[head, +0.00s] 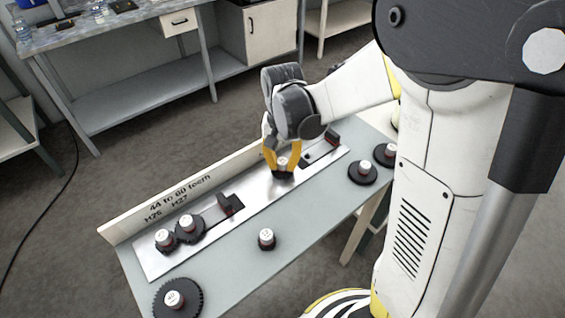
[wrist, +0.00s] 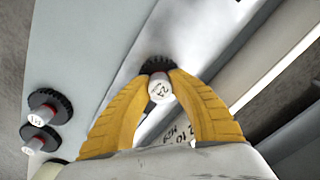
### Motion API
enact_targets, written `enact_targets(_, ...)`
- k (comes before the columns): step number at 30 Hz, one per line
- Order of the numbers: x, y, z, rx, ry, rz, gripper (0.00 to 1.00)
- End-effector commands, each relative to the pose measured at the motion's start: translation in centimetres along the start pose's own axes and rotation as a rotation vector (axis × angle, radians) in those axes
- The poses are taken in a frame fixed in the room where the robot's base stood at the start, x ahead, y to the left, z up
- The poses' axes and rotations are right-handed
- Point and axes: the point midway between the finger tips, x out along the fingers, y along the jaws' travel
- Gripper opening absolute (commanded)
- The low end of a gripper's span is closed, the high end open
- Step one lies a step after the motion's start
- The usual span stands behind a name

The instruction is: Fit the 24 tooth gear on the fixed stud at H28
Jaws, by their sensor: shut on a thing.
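My gripper (head: 282,158) has its yellow fingers shut on the hub of a small dark gear (head: 283,175), over the metal plate (head: 262,190). In the wrist view, my gripper (wrist: 160,82) has a fingertip on each side of the gear's white-capped hub (wrist: 160,91), whose cap seems to read 24. The dark toothed rim (wrist: 158,65) shows beyond the fingertips. I cannot tell whether the gear touches the plate. No H28 mark is readable, and I cannot make out its stud; the fingers and gear may hide it.
Two meshed gears (head: 187,227) and a dark block (head: 230,204) stand on the plate's left part. Another dark block (head: 331,137) is at its right end. Loose gears lie on the bench (head: 315,205): one in front (head: 267,239), a large one (head: 177,299) and two right. A lettered board (head: 180,197) runs behind.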

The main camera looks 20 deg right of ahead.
Motion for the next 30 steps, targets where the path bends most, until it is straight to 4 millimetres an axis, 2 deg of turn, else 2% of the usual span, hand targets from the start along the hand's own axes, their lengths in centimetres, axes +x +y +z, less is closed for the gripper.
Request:
enact_targets(10, 0.5, 0.0, 0.0, 0.0, 0.0, 0.0, 0.0)
enact_targets(11, 0.5, 0.0, 0.0, 0.0, 0.0, 0.0, 0.29)
enact_targets(12, 0.5, 0.0, 0.0, 0.0, 0.0, 0.0, 0.41)
enact_targets(13, 0.5, 0.0, 0.0, 0.0, 0.0, 0.0, 0.47)
enact_targets(23, 0.2, 0.0, 0.0, 0.0, 0.0, 0.0, 0.47)
enact_targets(26, -0.7, 0.0, 0.0, 0.0, 0.0, 0.0, 0.47)
enact_targets(30, -3.5, 0.0, 0.1, 0.0, 0.0, 0.0, 0.47)
